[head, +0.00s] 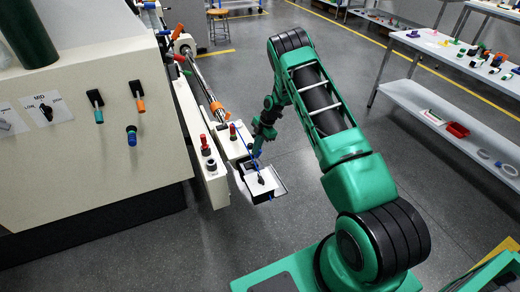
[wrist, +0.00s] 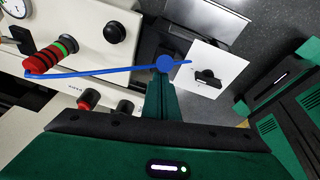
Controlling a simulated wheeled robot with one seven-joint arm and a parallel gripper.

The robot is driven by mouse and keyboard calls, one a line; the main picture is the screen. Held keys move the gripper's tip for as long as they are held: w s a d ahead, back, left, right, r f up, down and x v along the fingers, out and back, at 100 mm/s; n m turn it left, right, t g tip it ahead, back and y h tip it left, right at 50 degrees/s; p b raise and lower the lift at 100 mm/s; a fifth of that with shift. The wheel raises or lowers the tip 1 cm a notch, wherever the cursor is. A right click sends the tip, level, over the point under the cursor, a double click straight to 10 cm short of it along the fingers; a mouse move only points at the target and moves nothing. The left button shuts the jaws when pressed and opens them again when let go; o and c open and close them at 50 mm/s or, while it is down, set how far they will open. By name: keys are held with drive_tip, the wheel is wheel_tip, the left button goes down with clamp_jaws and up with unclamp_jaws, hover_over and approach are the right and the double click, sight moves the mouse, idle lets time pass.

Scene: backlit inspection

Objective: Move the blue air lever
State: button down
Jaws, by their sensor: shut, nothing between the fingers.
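A long thin blue lever (wrist: 105,71) crosses the wrist view, with a round blue disc near its right end. In the head view it shows as a thin blue bar (head: 243,142) beside the cream machine's end. My gripper (wrist: 164,78) is shut and empty, its fingertips right at the blue disc. I cannot tell whether they touch it. In the head view my gripper (head: 257,153) is small and partly hidden by the lever and my wrist. A blue-ended handle (head: 132,138) also hangs on the cream panel at left, away from my gripper.
A white plate (head: 261,181) with a black knob lies just below my gripper. Red knobs (head: 205,142) stand on the machine's ledge. Black and orange handles (head: 139,104) project from the panel. A shelf bench (head: 455,52) stands at the right; grey floor (head: 410,150) is clear between.

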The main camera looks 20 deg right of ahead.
drive_tip(key=shift+d, duration=0.15)
idle(0.3)
wheel_tip(320, 180, up, 12)
drive_tip(key=s, duration=0.1)
drive_tip(key=s+d+r+m+h, duration=0.1)
drive_tip(key=s+d+r+m, duration=0.4)
drive_tip(key=s+r, duration=0.5)
drive_tip(key=s+d+r+m+h, duration=0.1)
drive_tip(key=s+d+r+m, duration=0.1)
drive_tip(key=s+r+m, duration=1.15)
drive_tip(key=s, duration=0.7)
drive_tip(key=s+r+m+h, duration=0.1)
drive_tip(key=s+r+m, duration=0.2)
drive_tip(key=s, duration=0.6)
drive_tip(key=s+a+r+m, duration=0.1)
drive_tip(key=s+m, duration=0.4)
drive_tip(key=s, duration=0.5)
drive_tip(key=shift+s+r+g, duration=0.3)
drive_tip(key=shift+r, duration=0.6)
